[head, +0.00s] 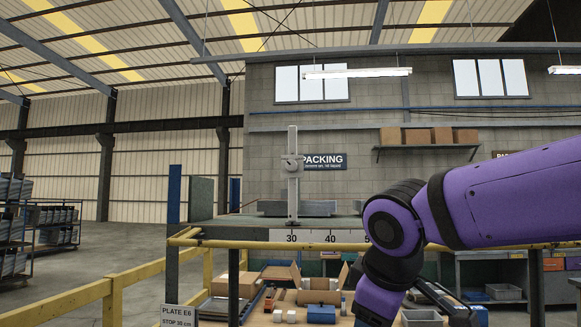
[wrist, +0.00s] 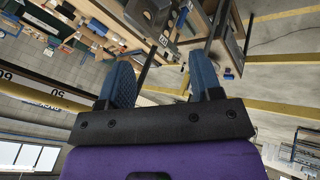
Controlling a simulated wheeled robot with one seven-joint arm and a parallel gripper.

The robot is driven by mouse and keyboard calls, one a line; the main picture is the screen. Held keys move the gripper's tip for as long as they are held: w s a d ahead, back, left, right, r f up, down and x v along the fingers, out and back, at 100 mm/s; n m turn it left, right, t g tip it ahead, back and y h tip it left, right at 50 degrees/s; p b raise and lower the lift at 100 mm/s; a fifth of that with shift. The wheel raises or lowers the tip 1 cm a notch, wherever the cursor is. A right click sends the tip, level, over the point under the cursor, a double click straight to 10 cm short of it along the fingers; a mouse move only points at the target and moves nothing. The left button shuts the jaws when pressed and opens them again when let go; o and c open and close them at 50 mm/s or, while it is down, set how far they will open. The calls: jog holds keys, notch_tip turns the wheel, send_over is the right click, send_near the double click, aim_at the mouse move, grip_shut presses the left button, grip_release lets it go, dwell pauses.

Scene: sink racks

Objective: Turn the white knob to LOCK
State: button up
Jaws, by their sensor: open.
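A pale round knob (head: 292,165) sits partway up a pale upright post (head: 293,200) in the head view. It looks like the white knob; no LOCK mark is readable on it, so its setting cannot be told. The post stands behind a white scale strip (head: 318,236) marked 30 and 40, near the 30. My gripper (wrist: 160,75) shows in the wrist view with its two blue-padded fingers apart and nothing between them. In the head view my purple arm bends down at the right, and the gripper is out of frame. I do not make out the knob in the wrist view.
A yellow rail (head: 110,290) runs along the front and left. A plate sign (head: 179,316) reads "PLATE E6, STOP 30 cm". Space between post and arm looks clear.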

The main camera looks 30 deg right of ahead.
jog(key=w+d+r+n+t+h, duration=0.1)
jog(key=w+r+n+h, duration=0.2)
jog(key=w+r+n, duration=0.25)
jog(key=n+t+h, duration=0.4)
jog(key=n+t, duration=0.4)
jog(key=n, duration=0.8)
send_near(291, 166)
jog(key=x, duration=0.9)
jog(key=shift+w, duration=0.1)
jog(key=c, duration=0.9)
